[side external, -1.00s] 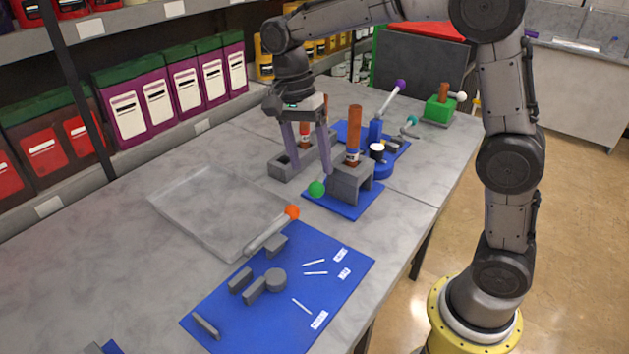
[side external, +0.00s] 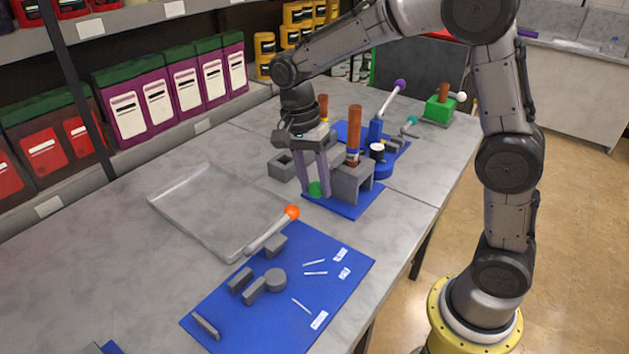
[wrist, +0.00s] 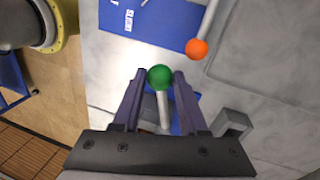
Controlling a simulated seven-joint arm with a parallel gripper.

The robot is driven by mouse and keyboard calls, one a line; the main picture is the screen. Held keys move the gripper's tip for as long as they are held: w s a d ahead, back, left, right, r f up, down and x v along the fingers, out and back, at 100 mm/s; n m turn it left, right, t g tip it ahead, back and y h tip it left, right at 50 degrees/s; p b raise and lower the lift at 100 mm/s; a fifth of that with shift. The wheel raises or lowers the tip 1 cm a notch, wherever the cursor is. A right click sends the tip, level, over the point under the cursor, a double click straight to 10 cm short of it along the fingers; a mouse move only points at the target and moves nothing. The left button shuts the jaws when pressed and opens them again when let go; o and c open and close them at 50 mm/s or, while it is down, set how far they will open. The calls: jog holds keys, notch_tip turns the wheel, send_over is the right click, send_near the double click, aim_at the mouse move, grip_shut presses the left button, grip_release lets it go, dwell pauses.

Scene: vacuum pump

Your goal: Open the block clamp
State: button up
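The block clamp is a grey block (side external: 350,186) on a small blue mat (side external: 345,208), with a tall brown cylinder (side external: 354,125) rising from it. Its lever ends in a green ball (side external: 315,189) at the left side. In the wrist view the green ball (wrist: 160,77) and its pale lever rod (wrist: 163,108) lie between my fingers. My gripper (side external: 313,194) is low at the ball, with one finger on each side. The fingers look open, with only narrow gaps beside the ball; contact is hard to judge.
An orange-ball lever (side external: 274,228) stands nearby on a larger blue mat (side external: 226,320) with loose grey parts. An empty grey tray (side external: 170,205) lies to the left. A hollow grey block (side external: 282,166) and a blue fixture with a purple ball (side external: 399,84) are behind.

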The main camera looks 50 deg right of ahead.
grip_shut()
dwell(1.0)
